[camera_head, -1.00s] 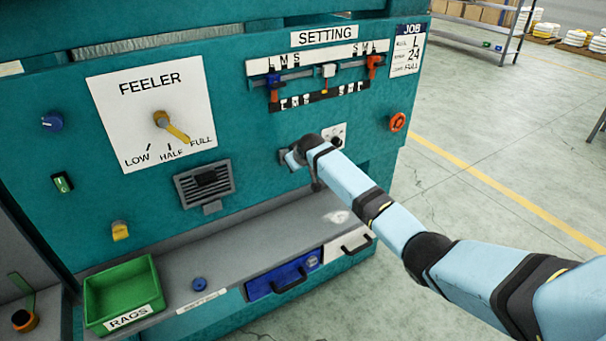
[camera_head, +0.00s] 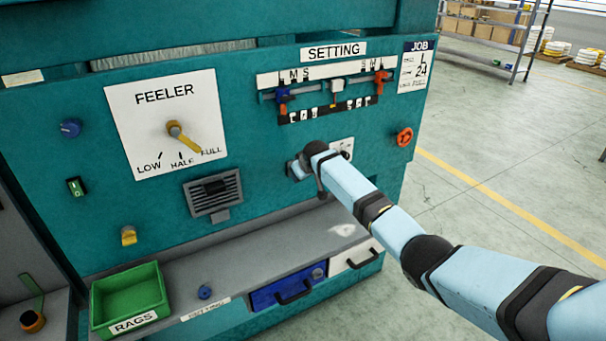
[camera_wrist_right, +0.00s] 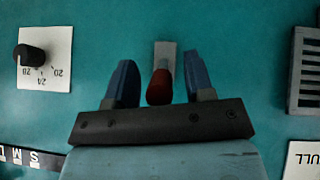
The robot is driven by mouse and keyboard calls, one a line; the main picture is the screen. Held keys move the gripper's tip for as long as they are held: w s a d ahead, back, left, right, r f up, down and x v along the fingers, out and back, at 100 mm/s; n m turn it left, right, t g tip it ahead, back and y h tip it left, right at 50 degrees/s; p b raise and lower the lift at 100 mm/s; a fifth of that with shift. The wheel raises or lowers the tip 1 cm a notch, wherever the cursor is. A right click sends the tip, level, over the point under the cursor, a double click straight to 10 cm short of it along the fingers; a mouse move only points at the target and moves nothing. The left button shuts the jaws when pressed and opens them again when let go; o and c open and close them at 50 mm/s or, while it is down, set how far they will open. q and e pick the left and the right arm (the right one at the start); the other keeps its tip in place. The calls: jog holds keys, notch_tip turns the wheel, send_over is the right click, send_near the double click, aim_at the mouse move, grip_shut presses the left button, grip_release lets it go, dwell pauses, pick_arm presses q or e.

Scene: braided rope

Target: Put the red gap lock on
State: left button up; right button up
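A red-tipped lever (camera_wrist_right: 160,86) stands out from a grey plate (camera_wrist_right: 165,52) on the teal panel in the right wrist view. My right gripper (camera_wrist_right: 160,65) has its two blue fingers apart, one on each side of the red tip, with a visible gap on both sides. In the head view my right gripper (camera_head: 299,168) is at the panel, mostly hidden behind my wrist, and the red lever cannot be made out. A red-orange slider (camera_head: 381,82) sits at the right of the SETTING scale, a blue one (camera_head: 283,96) at its left. My left gripper is not in view.
A dial (camera_wrist_right: 32,55) and a vent (camera_wrist_right: 306,70) flank my right gripper in the wrist view. The FEELER pointer (camera_head: 184,137), a red-orange round knob (camera_head: 404,137) and a green RAGS bin (camera_head: 128,297) are elsewhere on the machine. The grey ledge (camera_head: 250,255) below is mostly clear.

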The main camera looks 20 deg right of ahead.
jog(key=b+v, duration=0.1)
jog(key=v, duration=1.2)
jog(key=shift+s+r, duration=0.3)
jog(key=shift+f, duration=0.1)
jog(key=s+a+f+n+t+y, duration=0.1)
jog(key=s+a+f, duration=0.4)
jog(key=s+f, duration=0.5)
jog(key=s+a+f+y, duration=0.1)
jog(key=s+a+f, duration=0.55)
jog(key=f, duration=0.65)
jog(key=s+a+f+t, duration=0.1)
jog(key=s+a+f, duration=0.1)
jog(key=s, duration=1.2)
jog(key=s+a+f+t+y+p, duration=0.1)
jog(key=s+a+f, duration=0.2)
jog(key=s, duration=1.1)
jog(key=shift+s+m+y, duration=0.25)
jog(key=shift+m+y, duration=0.05)
